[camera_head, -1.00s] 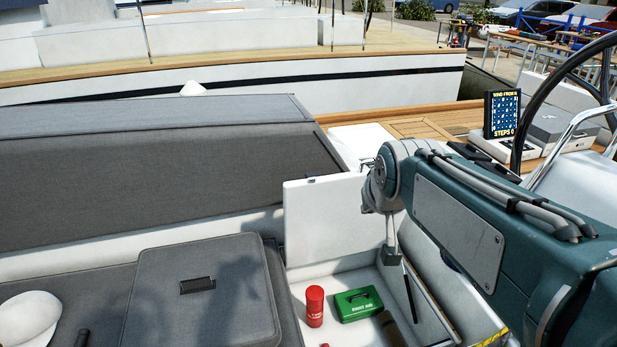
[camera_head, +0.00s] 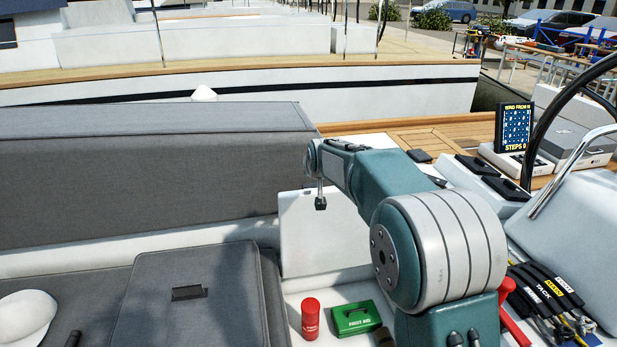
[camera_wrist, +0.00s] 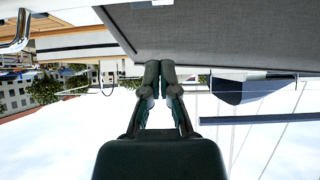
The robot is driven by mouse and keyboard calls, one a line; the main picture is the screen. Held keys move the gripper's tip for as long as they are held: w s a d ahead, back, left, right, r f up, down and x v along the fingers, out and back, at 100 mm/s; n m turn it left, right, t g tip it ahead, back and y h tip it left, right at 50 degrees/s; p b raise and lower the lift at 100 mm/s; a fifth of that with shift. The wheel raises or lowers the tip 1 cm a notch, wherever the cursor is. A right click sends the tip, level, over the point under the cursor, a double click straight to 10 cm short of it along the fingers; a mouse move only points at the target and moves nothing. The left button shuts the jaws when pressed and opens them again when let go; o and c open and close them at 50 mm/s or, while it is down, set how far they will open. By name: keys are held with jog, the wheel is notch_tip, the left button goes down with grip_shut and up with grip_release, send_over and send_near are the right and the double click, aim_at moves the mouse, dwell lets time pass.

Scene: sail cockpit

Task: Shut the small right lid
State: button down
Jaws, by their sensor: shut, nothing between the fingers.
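The small right lid (camera_head: 305,237) is a white panel standing upright, open, at the back of a white locker in the head view. My arm hides its upper right part. A red canister (camera_head: 311,318) and a green box (camera_head: 354,318) lie in the open locker in front of it. My gripper (camera_wrist: 160,66) is shut and empty in the wrist view, its two fingertips together, with a grey padded surface beyond them. In the head view the end of my arm is above and in front of the lid's top edge. Contact with the lid cannot be told.
A closed grey cushioned lid (camera_head: 187,300) with a dark handle lies left of the locker. A long grey backrest (camera_head: 140,185) runs behind it. A white cap (camera_head: 25,318) rests far left. Rope clutches (camera_head: 545,290) and a steering wheel (camera_head: 535,130) are at right.

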aim_at(308, 191)
jog(key=x, duration=0.8)
jog(key=shift+a+f, duration=0.2)
jog(key=shift+a, duration=0.1)
jog(key=shift+s+d+f, duration=0.1)
jog(key=shift+s+d, duration=0.25)
jog(key=shift+s, duration=0.5)
jog(key=shift+s+f, duration=0.25)
jog(key=shift+s, duration=0.8)
jog(key=shift+s+d, duration=0.1)
jog(key=shift+d, duration=0.05)
